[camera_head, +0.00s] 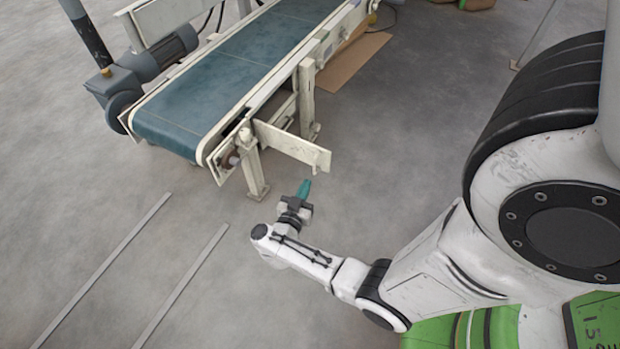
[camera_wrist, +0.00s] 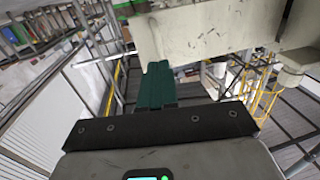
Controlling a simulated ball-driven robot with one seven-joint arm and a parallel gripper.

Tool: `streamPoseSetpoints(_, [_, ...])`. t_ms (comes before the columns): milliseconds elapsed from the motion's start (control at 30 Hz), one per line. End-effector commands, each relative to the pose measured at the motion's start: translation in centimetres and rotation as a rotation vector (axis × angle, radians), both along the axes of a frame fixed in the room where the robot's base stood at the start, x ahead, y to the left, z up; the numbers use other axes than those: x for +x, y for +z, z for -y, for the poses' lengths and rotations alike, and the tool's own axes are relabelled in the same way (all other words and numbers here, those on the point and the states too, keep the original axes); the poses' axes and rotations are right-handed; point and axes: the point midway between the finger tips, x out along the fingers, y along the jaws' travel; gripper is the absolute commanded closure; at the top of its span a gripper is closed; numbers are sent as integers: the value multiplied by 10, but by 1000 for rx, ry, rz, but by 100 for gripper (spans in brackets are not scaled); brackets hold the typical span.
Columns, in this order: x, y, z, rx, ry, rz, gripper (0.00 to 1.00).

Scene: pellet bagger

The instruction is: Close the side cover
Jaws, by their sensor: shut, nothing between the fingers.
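The side cover (camera_head: 293,147) is a cream panel at the near end of the conveyor. It stands swung out from the conveyor's side frame, pointing to the right in the head view. In the wrist view the cover (camera_wrist: 215,30) fills the upper middle, a pale scuffed plate just beyond the fingers. My gripper (camera_head: 304,189) is just below and in front of the cover's free end. Its green fingers (camera_wrist: 157,85) are together with nothing between them. The fingertips overlap the cover's lower edge in the wrist view; whether they touch it I cannot tell.
The conveyor (camera_head: 225,72) has a blue belt and cream legs (camera_head: 253,170). A grey motor (camera_head: 150,62) is at its left. Two pale floor strips (camera_head: 105,268) run at the lower left. A cardboard sheet (camera_head: 350,62) lies behind. The floor right of the cover is clear.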

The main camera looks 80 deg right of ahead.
Motion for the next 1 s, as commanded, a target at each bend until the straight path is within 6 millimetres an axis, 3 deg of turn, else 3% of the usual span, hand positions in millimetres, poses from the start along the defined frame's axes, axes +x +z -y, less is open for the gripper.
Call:
streamPoseSetpoints(100, [-3, -3, 20, 0, -4, 2, 100])
streamPoseSetpoints(333, [-4, -1, 42, -1, 0, 1, 100])
streamPoseSetpoints(1000, [-6, 1, 45, 1, 40, 1, 100])
